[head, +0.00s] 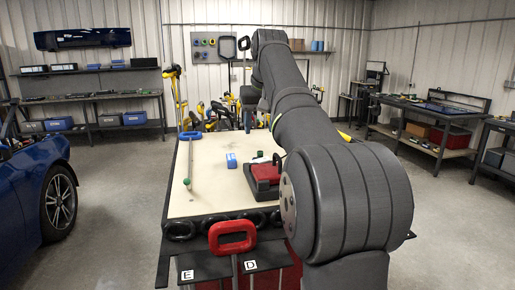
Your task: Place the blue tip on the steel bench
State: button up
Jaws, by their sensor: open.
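I cannot make out a separate blue tip. A small blue block (231,160) with a pale mark lies on the cream work table (210,198). A rod (190,160) with a blue handle and green end lies at the table's left. My gripper (248,120) hangs small and dark beyond the table's far edge, partly lost against the yellow clutter behind; it appears open and empty. Dark metal benches stand along the right wall (425,108) and left wall (90,98); which is the steel bench is unclear.
A red and black case (264,178) sits at the table's right, partly behind my arm. A red-handled tool (232,237) stands at the front, by black plates marked E and D. A blue car (35,190) is at left. The left part of the tabletop is mostly bare.

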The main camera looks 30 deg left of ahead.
jog(key=v, duration=0.5)
jog(key=x, duration=1.7)
jog(key=shift+w+a+f, duration=0.1)
jog(key=shift+f, duration=0.05)
jog(key=c, duration=1)
jog(key=shift+c, duration=0.3)
notch_tip(320, 180, up, 10)
